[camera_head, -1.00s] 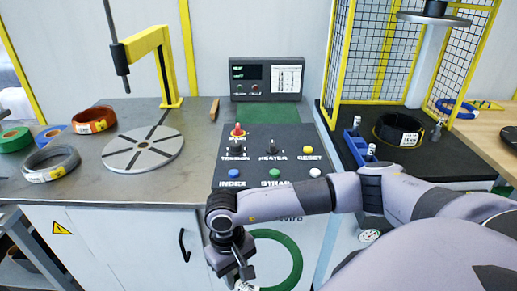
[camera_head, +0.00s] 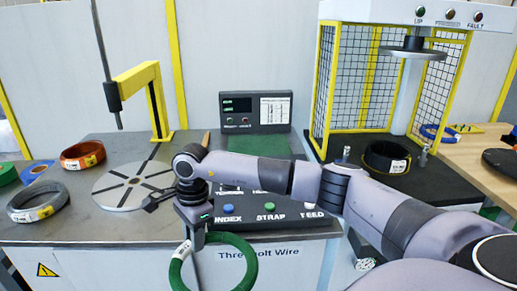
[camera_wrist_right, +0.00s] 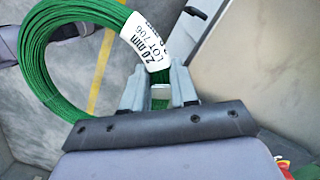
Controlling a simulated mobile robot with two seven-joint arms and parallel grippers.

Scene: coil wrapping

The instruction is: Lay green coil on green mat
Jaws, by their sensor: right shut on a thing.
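The green coil (camera_head: 245,263) hangs upright in front of the bench's front face, its lower part cut off by the picture edge. My right gripper (camera_head: 188,232) is shut on its rim near the white label. In the right wrist view, the two fingers (camera_wrist_right: 160,92) pinch the green coil (camera_wrist_right: 35,62) beside the label. A green mat (camera_head: 268,144) lies on the bench behind the control panel and in front of the display box; my right arm hides part of it. My left gripper is not in view.
A control panel (camera_head: 283,222) with buttons lies under my right arm. A slotted round plate (camera_head: 125,187), a grey coil (camera_head: 38,203), an orange coil (camera_head: 82,155) and a yellow post (camera_head: 158,105) stand left. A caged press with a black coil (camera_head: 386,157) stands right.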

